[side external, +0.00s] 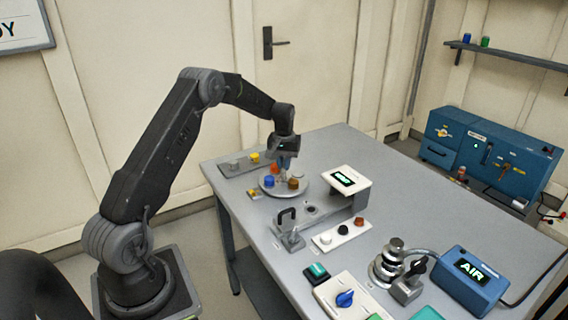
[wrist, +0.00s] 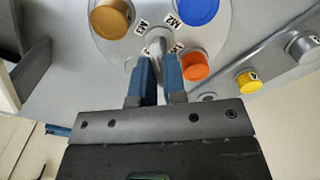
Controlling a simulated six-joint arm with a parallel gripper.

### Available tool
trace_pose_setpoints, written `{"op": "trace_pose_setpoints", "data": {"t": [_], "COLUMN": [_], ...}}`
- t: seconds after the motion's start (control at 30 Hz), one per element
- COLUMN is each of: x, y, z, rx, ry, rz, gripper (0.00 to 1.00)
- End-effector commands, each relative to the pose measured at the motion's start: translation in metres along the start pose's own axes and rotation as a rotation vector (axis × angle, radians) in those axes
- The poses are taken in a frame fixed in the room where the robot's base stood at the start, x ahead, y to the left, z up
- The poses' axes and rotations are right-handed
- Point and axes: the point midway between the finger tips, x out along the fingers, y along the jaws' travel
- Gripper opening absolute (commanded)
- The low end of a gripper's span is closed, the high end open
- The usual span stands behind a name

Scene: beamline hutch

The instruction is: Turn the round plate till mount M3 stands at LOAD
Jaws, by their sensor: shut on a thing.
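The round plate (side external: 283,191) lies on the table, carrying blue (side external: 269,181), brown (side external: 293,183) and orange-red (side external: 274,168) mounts. In the wrist view, the label M3 (wrist: 142,27) is beside the brown mount (wrist: 111,18), and M2 (wrist: 172,22) is beside the blue one (wrist: 197,8). Another label near the orange-red mount (wrist: 195,66) is partly hidden. My gripper (wrist: 158,64) is shut on the grey post (wrist: 157,42) at the plate's middle; it also shows over the plate in the side view (side external: 285,166). I cannot make out a LOAD mark.
The table's back right is clear.

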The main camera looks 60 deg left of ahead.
Motion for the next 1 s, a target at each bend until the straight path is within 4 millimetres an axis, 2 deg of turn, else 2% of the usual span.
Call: {"op": "trace_pose_setpoints", "data": {"t": [0.57,0.77,1.0], "x": [-0.0007,-0.0008,-0.0009], "y": [0.0000,0.0000,0.0000], "z": [-0.0002,-0.0003,-0.0003], "rx": [0.021,0.106,0.298], "ry": [0.001,0.001,0.001], "rz": [0.000,0.000,0.000], "gripper": [0.00,0.00,0.00]}}
